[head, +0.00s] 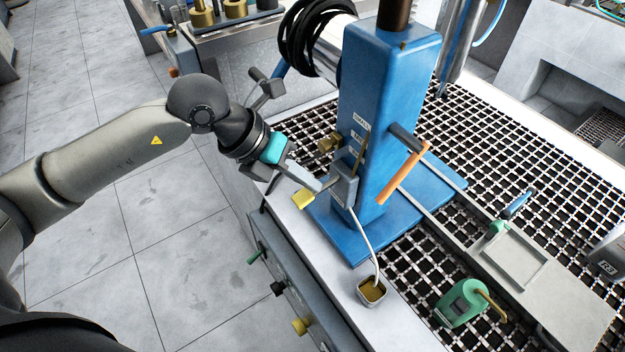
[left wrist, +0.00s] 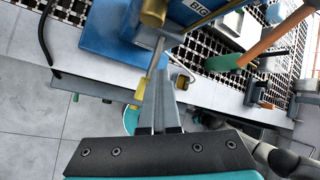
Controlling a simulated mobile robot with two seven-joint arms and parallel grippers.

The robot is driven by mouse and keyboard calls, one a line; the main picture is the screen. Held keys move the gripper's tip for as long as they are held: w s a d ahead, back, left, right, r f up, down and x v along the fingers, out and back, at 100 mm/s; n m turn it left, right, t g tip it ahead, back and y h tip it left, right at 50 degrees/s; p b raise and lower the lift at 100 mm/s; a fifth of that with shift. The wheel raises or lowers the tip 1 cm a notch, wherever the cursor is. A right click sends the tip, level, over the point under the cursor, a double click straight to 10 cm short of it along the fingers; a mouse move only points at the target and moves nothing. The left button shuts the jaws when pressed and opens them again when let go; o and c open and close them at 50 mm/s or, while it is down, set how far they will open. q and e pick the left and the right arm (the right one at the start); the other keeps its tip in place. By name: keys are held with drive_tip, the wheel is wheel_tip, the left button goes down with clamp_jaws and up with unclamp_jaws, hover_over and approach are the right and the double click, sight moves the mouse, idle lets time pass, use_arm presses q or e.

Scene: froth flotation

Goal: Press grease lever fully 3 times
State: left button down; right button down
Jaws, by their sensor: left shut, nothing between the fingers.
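The grease lever is a thin rod with a yellow grip (head: 303,199), sticking out to the left from a small grey pump block (head: 345,190) on the blue column (head: 385,95). A pale tube (head: 371,240) runs from the block down to a small cup (head: 371,290) with brown grease in it. My left gripper (head: 316,185) is shut and empty, its fingertips just above the lever rod near the block. In the left wrist view the shut fingers (left wrist: 158,85) cover part of the lever, and its yellow grip (left wrist: 140,89) shows beside them. I cannot tell whether they touch.
A brass knob (head: 328,144) juts from the column above the lever. An orange-handled lever (head: 403,172) is on the column's right side. A green container (head: 462,302) stands on the grating right of the cup. Coloured knobs (head: 300,326) line the bench front. Floor at left is clear.

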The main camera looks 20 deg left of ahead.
idle(0.5)
use_arm(q)
drive_tip(key=shift+w+d+r+p, duration=0.15)
drive_tip(key=shift+r+p, duration=1.05)
drive_tip(key=shift+r, duration=0.45)
drive_tip(key=shift+w, duration=0.1)
drive_tip(key=shift+f+b, duration=0.1)
drive_tip(key=shift+b, duration=0.2)
drive_tip(key=shift+f+b, duration=0.35)
drive_tip(key=shift+b, duration=0.05)
